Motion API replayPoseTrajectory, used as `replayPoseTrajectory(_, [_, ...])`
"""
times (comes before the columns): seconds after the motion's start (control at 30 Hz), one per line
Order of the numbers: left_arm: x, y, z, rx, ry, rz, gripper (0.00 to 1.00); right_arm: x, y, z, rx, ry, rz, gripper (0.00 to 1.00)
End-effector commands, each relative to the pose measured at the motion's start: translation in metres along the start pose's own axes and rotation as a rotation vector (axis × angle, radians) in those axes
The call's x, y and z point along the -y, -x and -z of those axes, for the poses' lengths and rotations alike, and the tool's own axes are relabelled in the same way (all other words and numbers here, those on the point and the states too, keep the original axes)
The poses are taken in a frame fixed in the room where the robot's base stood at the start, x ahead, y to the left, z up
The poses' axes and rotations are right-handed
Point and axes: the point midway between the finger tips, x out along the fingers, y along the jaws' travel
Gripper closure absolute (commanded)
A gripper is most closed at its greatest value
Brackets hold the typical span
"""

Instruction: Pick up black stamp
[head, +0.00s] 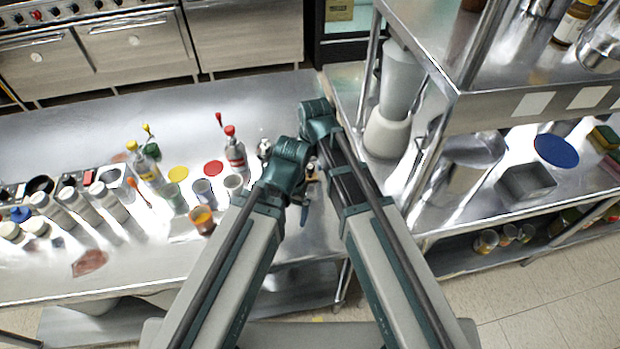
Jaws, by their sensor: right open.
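I cannot clearly make out a black stamp. A small dark and silver object (265,148) stands on the steel counter (110,250), just left of my arms; it is too small to identify. My right gripper (309,175) is open, partly hidden between my two arms near the counter's right end. I see nothing held in it. My left arm's joint covers the area beside it, and I cannot make out the left gripper's fingers.
Red-capped (235,155) and yellow-capped bottles (145,167), cups (203,191) and several pale bottles (107,201) crowd the counter to the left. A blender (386,130) and steel shelving (445,90) stand close on the right.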

Motion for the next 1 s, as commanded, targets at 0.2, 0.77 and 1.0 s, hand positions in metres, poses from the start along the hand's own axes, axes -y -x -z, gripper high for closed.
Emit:
replayPoseTrajectory(0.2, [0.0001,0.0014,-0.0001,0.0,0.0,0.0,0.01,0.0001,0.0014,0.0001,0.0,0.0,0.0,0.47])
replayPoseTrajectory(0.77, [0.0001,0.0013,-0.0001,0.0,0.0,0.0,0.01,0.0,0.0013,0.0001,0.0,0.0,0.0,1.0])
replayPoseTrajectory(1.0, [0.0006,0.0063,-0.0004,0.0,0.0,0.0,0.01,0.0,0.0063,0.0007,0.0,0.0,0.0,1.0])
